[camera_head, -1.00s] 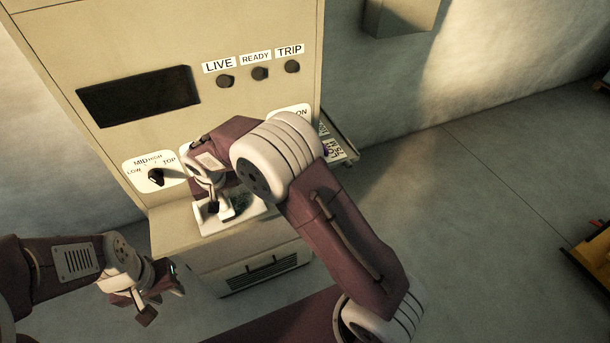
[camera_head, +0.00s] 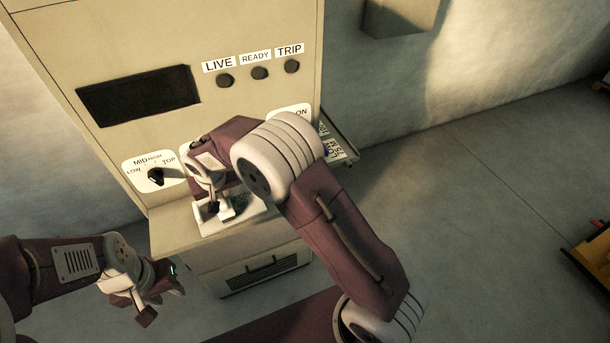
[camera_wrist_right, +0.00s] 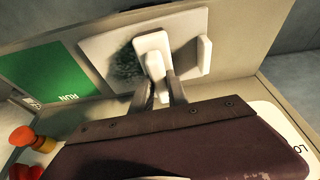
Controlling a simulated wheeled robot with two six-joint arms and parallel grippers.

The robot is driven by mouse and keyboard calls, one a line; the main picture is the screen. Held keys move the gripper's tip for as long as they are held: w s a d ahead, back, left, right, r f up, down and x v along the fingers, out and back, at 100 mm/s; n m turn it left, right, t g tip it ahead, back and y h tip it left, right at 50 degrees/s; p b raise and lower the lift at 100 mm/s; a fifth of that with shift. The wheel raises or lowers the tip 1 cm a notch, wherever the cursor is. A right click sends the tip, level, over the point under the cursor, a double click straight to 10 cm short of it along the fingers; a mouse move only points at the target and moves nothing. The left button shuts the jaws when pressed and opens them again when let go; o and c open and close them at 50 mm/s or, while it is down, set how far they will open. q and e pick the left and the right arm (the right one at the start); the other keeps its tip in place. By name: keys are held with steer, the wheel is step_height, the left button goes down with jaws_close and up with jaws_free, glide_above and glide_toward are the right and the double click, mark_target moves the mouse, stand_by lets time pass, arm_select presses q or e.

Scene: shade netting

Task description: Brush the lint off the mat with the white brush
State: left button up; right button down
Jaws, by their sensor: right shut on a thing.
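The mat is a pale plate (camera_head: 209,228) on the cabinet's ledge; it also shows in the right wrist view (camera_wrist_right: 95,45). A dark, speckled patch of lint (camera_wrist_right: 126,65) lies on it, left of the white brush (camera_wrist_right: 151,44). My right gripper (camera_head: 214,208) is over the mat, shut on the brush, with its fingers (camera_wrist_right: 160,90) on either side. The brush covers part of the lint in the wrist view. My left gripper (camera_head: 156,300) hangs below and left of the ledge, empty, with its fingers apart.
A small white block (camera_wrist_right: 205,55) stands at the mat's right in the wrist view. A green RUN panel (camera_wrist_right: 45,75) and a red-and-yellow knob (camera_wrist_right: 25,137) are at left. The cabinet front has a dial (camera_head: 155,177) and a dark screen (camera_head: 138,95).

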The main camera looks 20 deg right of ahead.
steer(key=shift+w+d+r, duration=0.1)
steer(key=shift+w+d, duration=0.05)
steer(key=shift+d, duration=1.55)
steer(key=shift+d, duration=1.35)
steer(key=shift+w+d+p, duration=0.2)
steer(key=shift+d+p, duration=0.3)
steer(key=shift+d, duration=1)
steer(key=shift+a, duration=0.15)
steer(key=shift+s+a+f+b, duration=0.1)
steer(key=shift+a+b, duration=0.1)
steer(key=shift+a, duration=0.5)
steer(key=shift+s+a+f+b, duration=0.1)
steer(key=shift+a+b, duration=0.1)
steer(key=shift+a, duration=0.5)
steer(key=shift+a, duration=0.1)
steer(key=shift+s+a, duration=0.1)
steer(key=shift+a, duration=1.35)
